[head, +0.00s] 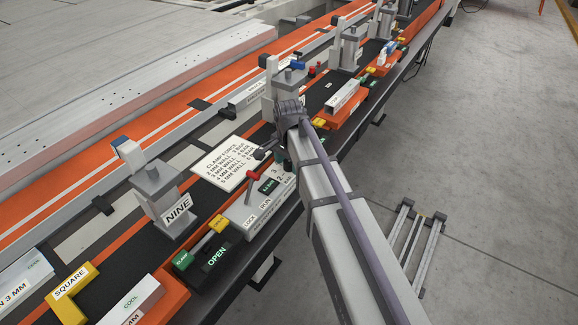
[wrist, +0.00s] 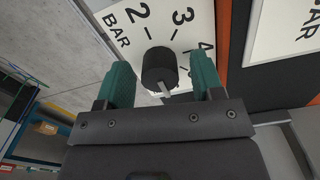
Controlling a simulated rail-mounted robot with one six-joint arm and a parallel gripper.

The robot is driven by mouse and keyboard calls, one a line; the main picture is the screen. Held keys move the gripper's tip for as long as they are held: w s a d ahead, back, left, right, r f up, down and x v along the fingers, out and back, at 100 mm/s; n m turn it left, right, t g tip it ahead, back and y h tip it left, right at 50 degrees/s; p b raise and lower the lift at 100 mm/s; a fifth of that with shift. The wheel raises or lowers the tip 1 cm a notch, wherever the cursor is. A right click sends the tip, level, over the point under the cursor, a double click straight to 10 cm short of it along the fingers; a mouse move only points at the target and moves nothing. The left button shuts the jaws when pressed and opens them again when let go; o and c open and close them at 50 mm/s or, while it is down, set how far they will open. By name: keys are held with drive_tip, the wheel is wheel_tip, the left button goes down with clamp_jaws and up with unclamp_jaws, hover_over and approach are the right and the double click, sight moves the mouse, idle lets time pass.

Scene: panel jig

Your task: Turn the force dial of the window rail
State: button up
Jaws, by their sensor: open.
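The force dial is a black round knob (wrist: 159,68) with a pale pointer, seen in the wrist view on a white scale plate (wrist: 187,18) marked 2, 3 and 4 and BAR. My gripper (wrist: 162,85) has its two green fingers apart, one on each side of the knob; I cannot tell whether they touch it. In the head view my gripper (head: 277,150) is over the control box (head: 243,212) of the rail, and my arm hides the dial. The box carries LOCK and RUN labels and a red-knobbed lever (head: 252,187).
A clamp force sign (head: 225,163) lies behind the control box. A post marked NINE (head: 160,195) stands to the left. A green-and-yellow handle (head: 201,243) and an OPEN display (head: 217,257) sit at the front left.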

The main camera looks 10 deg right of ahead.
drive_tip(key=c, duration=0.9)
drive_tip(key=shift+n, duration=0.4)
drive_tip(key=n, duration=0.8)
idle(0.4)
drive_tip(key=o, duration=0.9)
